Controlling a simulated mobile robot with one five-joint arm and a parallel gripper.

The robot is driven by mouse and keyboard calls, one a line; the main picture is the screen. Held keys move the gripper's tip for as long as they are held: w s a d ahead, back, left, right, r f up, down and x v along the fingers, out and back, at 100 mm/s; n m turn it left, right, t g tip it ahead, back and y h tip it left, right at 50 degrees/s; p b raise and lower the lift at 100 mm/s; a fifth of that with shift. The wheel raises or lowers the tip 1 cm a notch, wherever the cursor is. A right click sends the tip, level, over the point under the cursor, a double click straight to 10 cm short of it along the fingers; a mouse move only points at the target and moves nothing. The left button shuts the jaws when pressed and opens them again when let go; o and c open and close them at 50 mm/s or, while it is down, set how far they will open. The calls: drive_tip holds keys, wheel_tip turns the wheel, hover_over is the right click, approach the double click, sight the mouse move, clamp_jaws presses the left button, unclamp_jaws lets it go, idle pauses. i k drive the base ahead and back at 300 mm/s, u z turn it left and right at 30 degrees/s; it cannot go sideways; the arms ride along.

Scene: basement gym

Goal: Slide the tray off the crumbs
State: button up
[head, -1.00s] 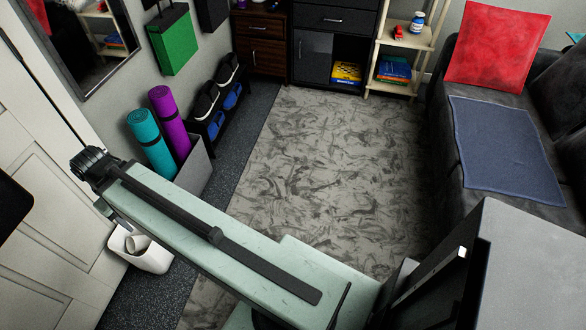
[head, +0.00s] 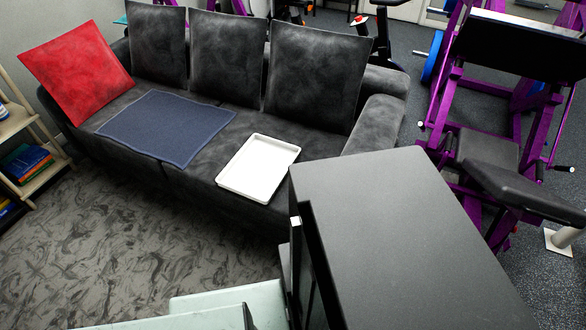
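A white shallow rectangular tray (head: 259,168) lies flat on the right seat of the dark grey sofa (head: 213,150) in the head view. It looks empty. Any crumbs are not visible; what lies under the tray is hidden. A blue cloth (head: 165,125) lies flat on the seat to the left of the tray, with a narrow strip of seat between them. My gripper is not in this view; only part of my body shows at the bottom, well in front of the sofa.
A red cushion (head: 76,68) leans at the sofa's left end. Wooden shelves (head: 22,150) stand at the far left. The patterned rug (head: 150,245) before the sofa is clear. Purple gym equipment (head: 470,100) stands at the right.

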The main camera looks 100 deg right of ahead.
sight(256, 171)
drive_tip(key=z, duration=3.15)
drive_tip(key=k, duration=0.6)
drive_tip(key=z, duration=0.2)
drive_tip(key=i, duration=0.5)
drive_tip(key=u, duration=1.15)
drive_tip(key=i, duration=0.65)
drive_tip(key=u, duration=0.1)
